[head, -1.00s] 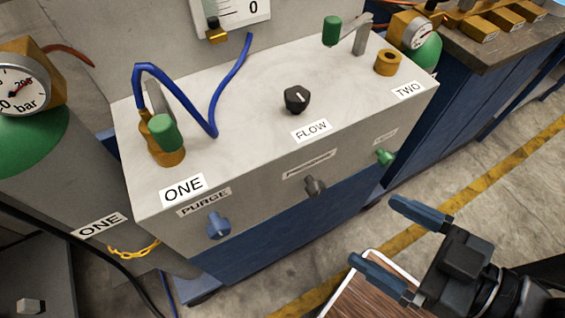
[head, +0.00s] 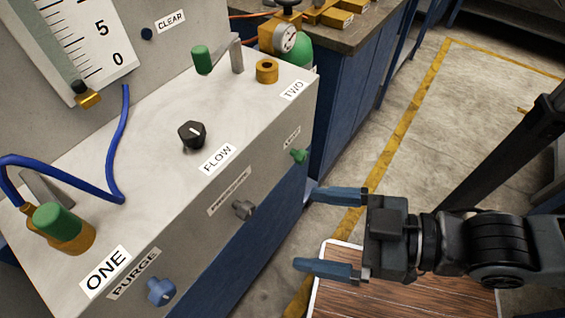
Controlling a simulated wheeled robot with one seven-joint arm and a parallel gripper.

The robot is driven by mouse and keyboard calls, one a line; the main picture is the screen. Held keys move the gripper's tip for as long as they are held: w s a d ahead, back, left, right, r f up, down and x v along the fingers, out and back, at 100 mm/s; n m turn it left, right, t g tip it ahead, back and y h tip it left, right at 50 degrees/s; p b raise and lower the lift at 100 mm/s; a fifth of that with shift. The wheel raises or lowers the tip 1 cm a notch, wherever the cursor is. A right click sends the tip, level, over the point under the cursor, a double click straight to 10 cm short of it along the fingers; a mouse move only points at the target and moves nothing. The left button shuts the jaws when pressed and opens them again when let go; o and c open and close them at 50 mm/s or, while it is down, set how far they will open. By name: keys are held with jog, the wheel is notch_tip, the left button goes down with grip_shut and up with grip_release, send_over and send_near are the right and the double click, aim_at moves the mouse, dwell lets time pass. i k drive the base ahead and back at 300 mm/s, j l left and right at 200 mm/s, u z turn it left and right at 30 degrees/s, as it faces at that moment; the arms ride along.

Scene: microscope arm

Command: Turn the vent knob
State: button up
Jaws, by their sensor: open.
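The vent knob (head: 299,156) is a small green knob on the front face of the grey panel box (head: 180,250), near its right end. A small label, hard to read, sits just above it. My gripper (head: 308,230) is open and empty, with its two blue fingers pointing left toward the box. In the picture the fingertips lie below the vent knob, apart from it. The upper fingertip is the nearer one. How far the fingers stand from the face in depth is hard to tell.
On the same face are a grey pressure knob (head: 243,209) and a blue purge knob (head: 161,291). A black flow knob (head: 192,135) and a blue hose (head: 119,150) are on top. A blue bench (head: 345,120) stands behind. A wooden surface (head: 400,290) lies below my gripper. Floor at right is open.

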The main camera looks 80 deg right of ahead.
aim_at(301, 157)
jog(key=k+j, duration=0.15)
jog(key=j, duration=0.2)
jog(key=k+j+z, duration=0.1)
jog(key=j, duration=0.25)
jog(key=k+j, duration=0.2)
jog(key=k+j+z, duration=0.1)
jog(key=k+j, duration=0.25)
jog(key=k, duration=0.05)
